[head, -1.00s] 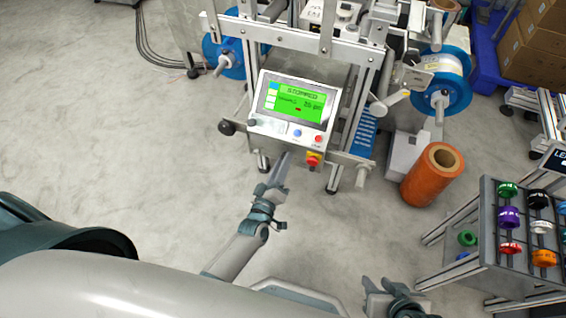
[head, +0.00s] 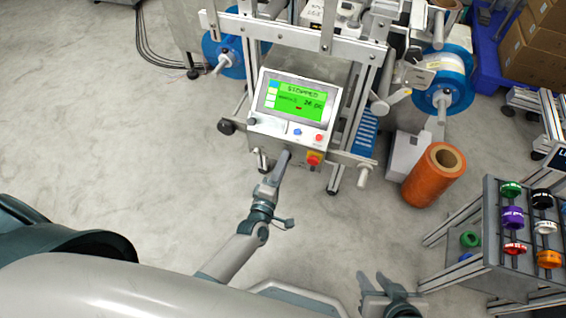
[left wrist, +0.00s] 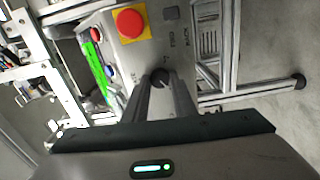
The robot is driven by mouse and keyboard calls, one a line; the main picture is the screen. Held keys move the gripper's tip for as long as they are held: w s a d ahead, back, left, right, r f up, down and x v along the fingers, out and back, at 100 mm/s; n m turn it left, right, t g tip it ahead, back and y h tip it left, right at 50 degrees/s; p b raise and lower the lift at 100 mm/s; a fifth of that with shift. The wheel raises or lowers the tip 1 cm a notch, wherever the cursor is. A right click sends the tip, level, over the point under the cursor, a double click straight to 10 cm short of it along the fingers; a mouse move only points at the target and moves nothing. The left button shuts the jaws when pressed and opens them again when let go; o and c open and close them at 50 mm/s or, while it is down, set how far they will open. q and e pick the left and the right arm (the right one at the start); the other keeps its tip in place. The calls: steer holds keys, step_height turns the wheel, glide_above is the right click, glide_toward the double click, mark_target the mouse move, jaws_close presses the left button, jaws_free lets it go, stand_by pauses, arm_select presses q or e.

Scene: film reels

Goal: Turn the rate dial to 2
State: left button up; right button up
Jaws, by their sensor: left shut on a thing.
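The rate dial (left wrist: 161,77) is a small dark knob with a pale pointer line on the grey front of the control box. My left gripper (left wrist: 162,90) is shut on it in the left wrist view. In the head view my left gripper (head: 284,158) reaches the box's front below the screen and hides the dial. The marks around the dial are too small to read. The green screen (head: 296,101) says STOPPED above a small reading. My right gripper (head: 376,284) is open and empty at the bottom of the head view.
A red stop button on a yellow plate (head: 314,158) sits close beside the dial; it also shows in the left wrist view (left wrist: 131,23). Blue (head: 297,132) and red (head: 319,138) buttons are above. An orange roll (head: 432,178) stands right. The floor at left is clear.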

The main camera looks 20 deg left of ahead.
steer(key=shift+w, duration=0.1)
arm_select(q)
steer(key=o, duration=0.9)
steer(key=shift+c, duration=0.2)
steer(key=shift+o, duration=0.9)
arm_select(e)
steer(key=shift+w, duration=0.3)
arm_select(q)
steer(key=shift+s, duration=0.1)
steer(key=s, duration=1.7)
steer(key=shift+s+a, duration=0.15)
steer(key=shift+a, duration=0.2)
arm_select(e)
steer(key=shift+s+d+f, duration=0.1)
steer(key=shift+s+d, duration=0.15)
